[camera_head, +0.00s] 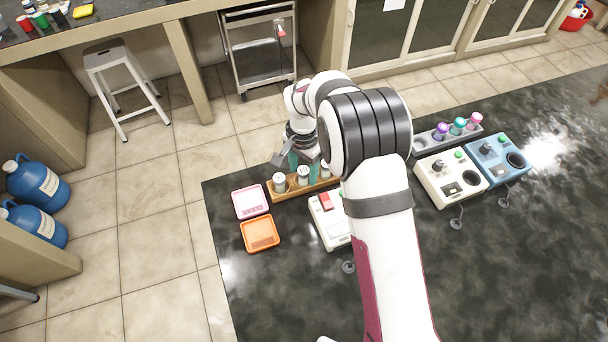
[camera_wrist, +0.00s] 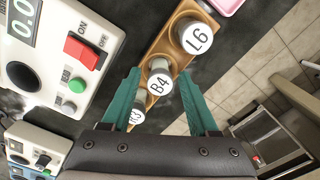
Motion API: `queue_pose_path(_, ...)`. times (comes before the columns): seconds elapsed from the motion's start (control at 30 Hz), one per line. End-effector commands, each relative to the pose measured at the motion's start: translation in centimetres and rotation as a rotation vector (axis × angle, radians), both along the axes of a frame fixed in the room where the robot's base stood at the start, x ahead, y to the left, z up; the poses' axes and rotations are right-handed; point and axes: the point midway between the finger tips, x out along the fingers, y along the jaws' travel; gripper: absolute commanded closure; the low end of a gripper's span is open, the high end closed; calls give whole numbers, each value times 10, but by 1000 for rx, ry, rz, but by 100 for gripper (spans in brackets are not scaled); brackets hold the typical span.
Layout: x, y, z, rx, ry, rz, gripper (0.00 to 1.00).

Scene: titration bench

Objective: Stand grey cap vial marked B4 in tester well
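The vial marked B4 (camera_wrist: 160,84) stands upright in the middle hole of a wooden rack (camera_head: 273,196), its pale label facing up; it also shows in the head view (camera_head: 303,176). My gripper (camera_wrist: 160,77) is open, its teal fingers on either side of the B4 cap with small gaps. In the head view my gripper (camera_head: 294,160) is beside the rack, partly hidden by my arm. A white device (camera_head: 328,222) with a red switch stands close to the rack; in the wrist view it shows a dark round well (camera_wrist: 20,76). Which device is the tester is unmarked.
Vial L6 (camera_wrist: 195,38) and another vial (camera_wrist: 135,117), partly covered by my finger, share the rack. Pink (camera_head: 251,201) and orange (camera_head: 260,234) trays lie left. A cream device (camera_head: 450,180), a blue device (camera_head: 498,158) and a rack of coloured caps (camera_head: 425,140) stand right.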

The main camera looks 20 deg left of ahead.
Motion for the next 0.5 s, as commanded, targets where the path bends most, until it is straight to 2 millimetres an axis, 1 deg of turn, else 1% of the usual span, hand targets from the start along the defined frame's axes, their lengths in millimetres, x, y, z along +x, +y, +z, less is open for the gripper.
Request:
queue_pose_path(0.03,0,0,0,0,0,0,50)
queue_pose_path(0.17,0,0,0,0,0,0,74)
queue_pose_path(0.2,0,0,0,0,0,0,81)
queue_pose_path(0.27,0,0,0,0,0,0,92)
queue_pose_path(0.3,0,0,0,0,0,0,99)
queue_pose_path(0.4,0,0,3,1,-1,0,99)
queue_pose_path(0.5,1,0,13,2,-1,0,100)
